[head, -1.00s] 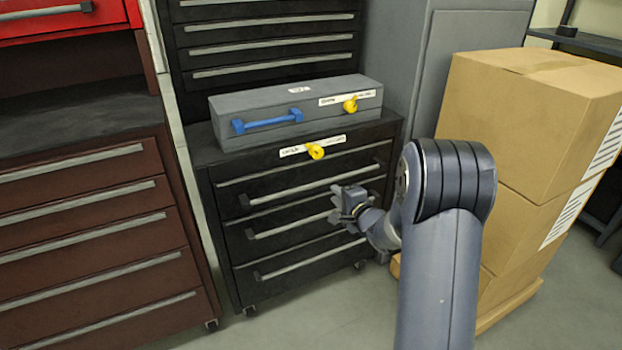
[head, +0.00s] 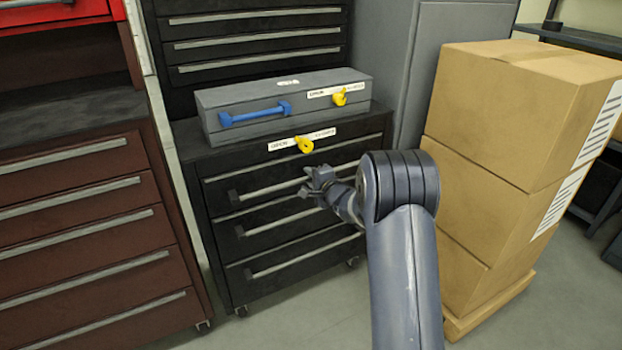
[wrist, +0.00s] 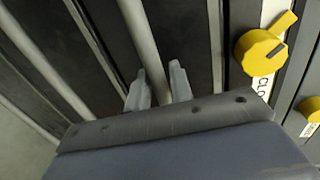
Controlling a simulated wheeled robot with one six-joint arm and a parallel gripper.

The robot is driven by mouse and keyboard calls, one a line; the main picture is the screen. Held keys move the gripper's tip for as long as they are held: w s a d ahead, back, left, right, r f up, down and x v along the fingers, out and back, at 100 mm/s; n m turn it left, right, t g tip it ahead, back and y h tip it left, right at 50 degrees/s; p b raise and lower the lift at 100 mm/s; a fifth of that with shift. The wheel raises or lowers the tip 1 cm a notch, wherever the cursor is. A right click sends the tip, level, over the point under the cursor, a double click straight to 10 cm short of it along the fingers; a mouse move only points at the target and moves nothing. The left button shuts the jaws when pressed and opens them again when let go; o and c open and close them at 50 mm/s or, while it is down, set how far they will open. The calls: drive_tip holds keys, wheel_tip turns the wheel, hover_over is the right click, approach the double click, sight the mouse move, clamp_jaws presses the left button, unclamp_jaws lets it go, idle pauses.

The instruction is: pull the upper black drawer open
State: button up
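The black cabinet (head: 203,208) has three drawers with long grey bar handles. The upper black drawer (head: 225,184) looks shut, and its handle (head: 262,189) is the highest of the three. In the wrist view this handle (wrist: 143,40) runs between my fingers. My gripper (head: 316,179) is open at the right part of the upper handle. In the wrist view its two fingers (wrist: 158,88) stand apart, one on each side of the bar; contact cannot be told. A yellow knob (head: 304,145) sits above the drawer beside a white label; it also shows in the wrist view (wrist: 259,52).
A grey box (head: 290,92) with a blue handle (head: 255,113) and another yellow knob (head: 340,96) sits on the cabinet. Stacked cardboard boxes (head: 495,125) stand close right of my arm. A brown drawer cabinet (head: 70,205) stands left. Floor shows in front of the black cabinet.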

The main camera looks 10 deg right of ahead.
drive_tip(key=shift+c, duration=0.4)
clamp_jaws()
